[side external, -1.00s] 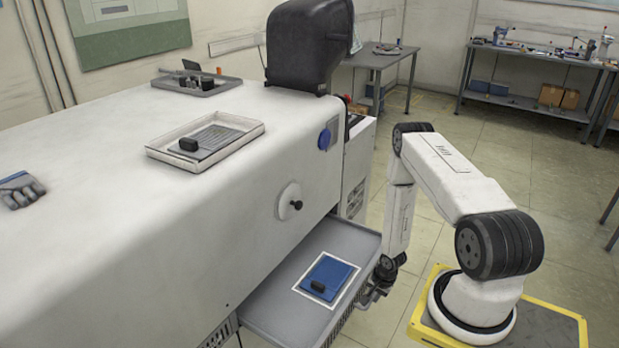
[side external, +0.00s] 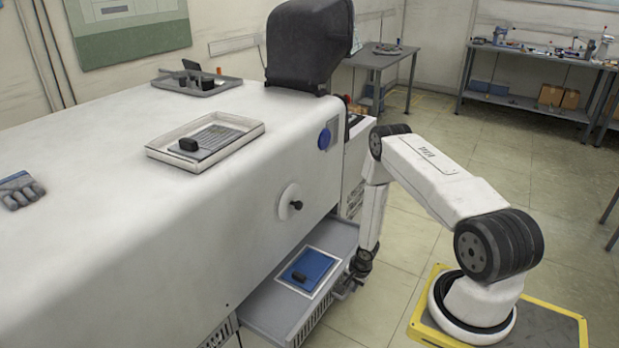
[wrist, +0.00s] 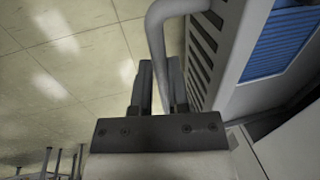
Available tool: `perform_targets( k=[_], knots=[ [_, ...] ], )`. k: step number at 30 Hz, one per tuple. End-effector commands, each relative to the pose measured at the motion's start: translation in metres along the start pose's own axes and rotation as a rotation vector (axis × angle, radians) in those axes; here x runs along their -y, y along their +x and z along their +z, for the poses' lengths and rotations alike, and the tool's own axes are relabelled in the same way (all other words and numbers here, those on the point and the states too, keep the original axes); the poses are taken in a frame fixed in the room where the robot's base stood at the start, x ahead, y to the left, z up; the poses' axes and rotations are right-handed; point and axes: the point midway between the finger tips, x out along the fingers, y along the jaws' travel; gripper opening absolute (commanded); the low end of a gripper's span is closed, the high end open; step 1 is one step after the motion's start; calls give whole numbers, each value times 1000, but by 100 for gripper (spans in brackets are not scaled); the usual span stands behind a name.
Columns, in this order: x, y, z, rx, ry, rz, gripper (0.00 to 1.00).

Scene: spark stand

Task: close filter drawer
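The grey filter drawer (side external: 263,305) sticks partly out of the low side of the white machine. A blue pad with a pale border (side external: 312,265) and a small black block lie in it. The blue pad also shows at the right of the wrist view (wrist: 285,42), beside the slotted drawer front (wrist: 203,45). A bent grey bar handle (wrist: 157,38) stands off that front. My gripper (wrist: 158,85) has one finger on each side of the bar and looks shut on it. In the side view my gripper (side external: 350,284) is at the drawer's front, its fingers too small to read.
The white machine (side external: 230,215) fills the left, with a tray (side external: 205,142), a darker tray (side external: 197,84) and a grey glove (side external: 19,190) on top. A round knob (side external: 290,201) juts out above the drawer. Open floor lies to the right. Benches stand at the back.

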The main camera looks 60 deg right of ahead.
Motion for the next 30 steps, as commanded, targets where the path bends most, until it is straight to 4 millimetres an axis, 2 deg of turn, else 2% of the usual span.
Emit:
perform_targets(
  k=[1, 3, 19, 30],
  knots=[
    [0, 0, 0, 0, 0, -1, 33],
    [0, 0, 0, 0, 0, -1, 55],
    [0, -5, 0, 0, 0, -1, 55],
    [1, -37, -1, -1, -1, -2, 55]
  ],
)
